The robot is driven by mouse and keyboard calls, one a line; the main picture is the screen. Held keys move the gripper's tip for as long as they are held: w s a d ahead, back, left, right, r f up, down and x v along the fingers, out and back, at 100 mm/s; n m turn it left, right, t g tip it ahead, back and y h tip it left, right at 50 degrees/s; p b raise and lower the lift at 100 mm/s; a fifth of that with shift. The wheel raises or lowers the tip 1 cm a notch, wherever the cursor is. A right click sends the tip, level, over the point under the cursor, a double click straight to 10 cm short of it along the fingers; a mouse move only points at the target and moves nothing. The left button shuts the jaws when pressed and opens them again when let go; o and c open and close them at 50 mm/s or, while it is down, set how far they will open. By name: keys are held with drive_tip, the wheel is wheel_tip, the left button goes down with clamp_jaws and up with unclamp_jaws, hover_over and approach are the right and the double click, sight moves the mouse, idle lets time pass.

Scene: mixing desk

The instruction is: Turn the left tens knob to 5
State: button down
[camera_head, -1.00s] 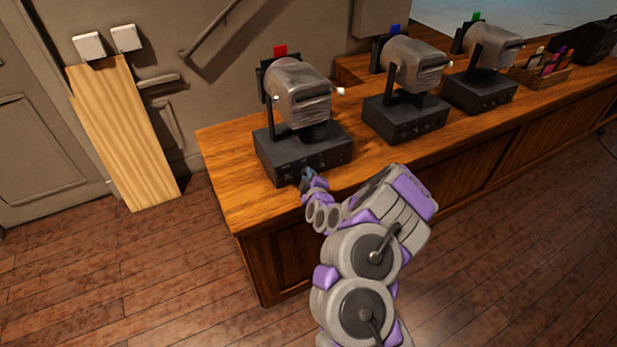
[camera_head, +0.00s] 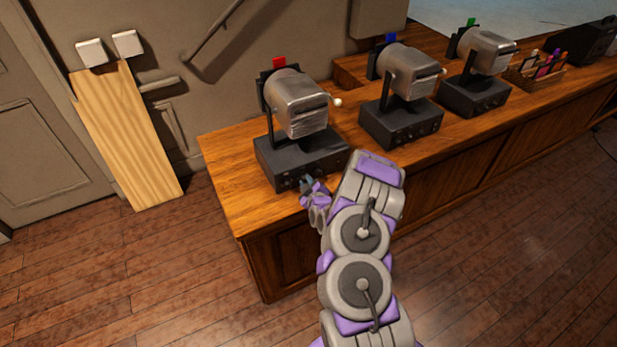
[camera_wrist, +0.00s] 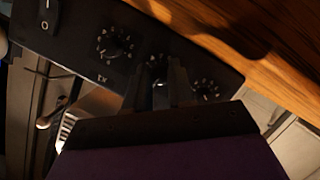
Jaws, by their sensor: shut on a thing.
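The left projector-like device, with a red tab (camera_head: 279,62), stands on a dark control box (camera_head: 283,158) at the near left of the wooden desk. My gripper (camera_head: 308,185) is at the front face of this box. In the wrist view, the dark panel shows a row of round dials with pale marks: one dial (camera_wrist: 115,42) to the left, a middle dial (camera_wrist: 155,62), and one dial (camera_wrist: 206,90) to the right. My gripper (camera_wrist: 160,88) is shut on the middle dial's knob, which is mostly hidden between the dark fingers. Its setting cannot be read.
Two similar devices stand further right, with a blue-tabbed box (camera_head: 400,122) and a green-tabbed box (camera_head: 475,95). A rocker switch (camera_wrist: 47,14) is on the panel. A wooden board (camera_head: 130,140) leans against the wall.

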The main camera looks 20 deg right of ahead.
drive_tip(key=m+y, duration=0.2)
drive_tip(key=m, duration=0.1)
drive_tip(key=shift+w+a+r+m, duration=0.1)
drive_tip(key=shift+m, duration=0.2)
drive_tip(key=m+y+p, duration=0.1)
drive_tip(key=m+y, duration=0.1)
drive_tip(key=m, duration=0.1)
drive_tip(key=shift+r, duration=0.1)
drive_tip(key=m+y+p, duration=0.1)
drive_tip(key=m, duration=0.1)
drive_tip(key=m+y+p, duration=0.1)
drive_tip(key=m, duration=0.1)
drive_tip(key=shift+d, duration=0.3)
drive_tip(key=m+t+y+p, duration=0.1)
drive_tip(key=m, duration=0.3)
drive_tip(key=shift+d, duration=0.15)
drive_tip(key=shift+d+m, duration=0.1)
drive_tip(key=shift+m, duration=0.2)
drive_tip(key=c, duration=1.3)
unclamp_jaws()
drive_tip(key=o, duration=0.3)
drive_tip(key=shift+d+f+y, duration=0.1)
drive_tip(key=shift+f+y, duration=0.2)
drive_tip(key=shift+y, duration=0.1)
